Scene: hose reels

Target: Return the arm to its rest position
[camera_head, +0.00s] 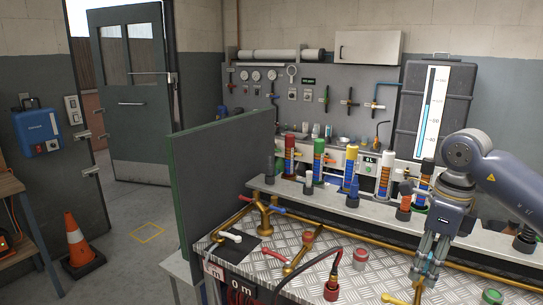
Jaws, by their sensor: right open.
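My right gripper (425,275) is at the lower right in the head view, on the arm that comes in from the right edge. It points down above the right part of the metal tread-plate worktop (222,250). Its fingers are apart and nothing shows between them. I cannot tell exactly how high it is above the brass pipe and fittings behind it. My left gripper is not in view.
Brass pipes with valves, a red-and-black hose fitting (333,280) and a red cap (360,258) sit on the worktop. Coloured cylinders line the raised shelf (330,197). A dark panel (215,170) stands at the left. Floor beside the orange cone (77,240) is free.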

